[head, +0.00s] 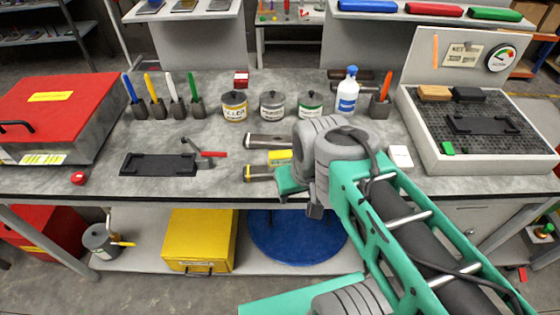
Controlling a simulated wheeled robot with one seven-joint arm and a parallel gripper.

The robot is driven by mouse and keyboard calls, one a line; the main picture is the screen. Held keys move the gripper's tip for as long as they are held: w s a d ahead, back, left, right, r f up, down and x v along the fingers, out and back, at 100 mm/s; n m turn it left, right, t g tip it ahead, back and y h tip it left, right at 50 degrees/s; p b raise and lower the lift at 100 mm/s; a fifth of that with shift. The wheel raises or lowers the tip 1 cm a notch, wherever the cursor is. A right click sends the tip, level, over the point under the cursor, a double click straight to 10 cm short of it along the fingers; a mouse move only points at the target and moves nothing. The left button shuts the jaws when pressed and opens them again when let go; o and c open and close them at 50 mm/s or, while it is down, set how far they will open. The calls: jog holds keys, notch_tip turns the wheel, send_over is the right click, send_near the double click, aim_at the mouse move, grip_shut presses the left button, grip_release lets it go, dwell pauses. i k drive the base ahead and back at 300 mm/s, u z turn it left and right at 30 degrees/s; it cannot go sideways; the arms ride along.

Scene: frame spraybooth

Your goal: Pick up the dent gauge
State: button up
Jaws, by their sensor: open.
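No object is clearly marked as the dent gauge. A small dark grey angled tool with a red end (208,154) lies on the workbench (225,186), by the right end of a black rectangular fixture (158,164). I cannot tell whether it is the gauge. Two short metallic cylindrical tools, an upper one (268,141) and a lower one (257,173), lie to its right, close to my folded green and grey arm. A round dial (502,58) is on the upright panel at the right. My gripper does not show; my arm hides part of the bench.
A red case (60,105) fills the bench's left end. Coloured markers in holders, lidded tins (272,105) and a white-blue bottle (347,91) stand along the back. A grey tray (465,160) with a dark mesh is at the right.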

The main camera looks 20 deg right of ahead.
aim_at(276, 159)
jog(key=u, duration=0.7)
jog(key=k, duration=0.95)
jog(key=u, duration=1.1)
jog(key=k, duration=0.2)
jog(key=z, duration=0.9)
jog(key=i, duration=1.35)
jog(key=u, duration=0.85)
jog(key=i, duration=0.3)
jog(key=u, duration=0.3)
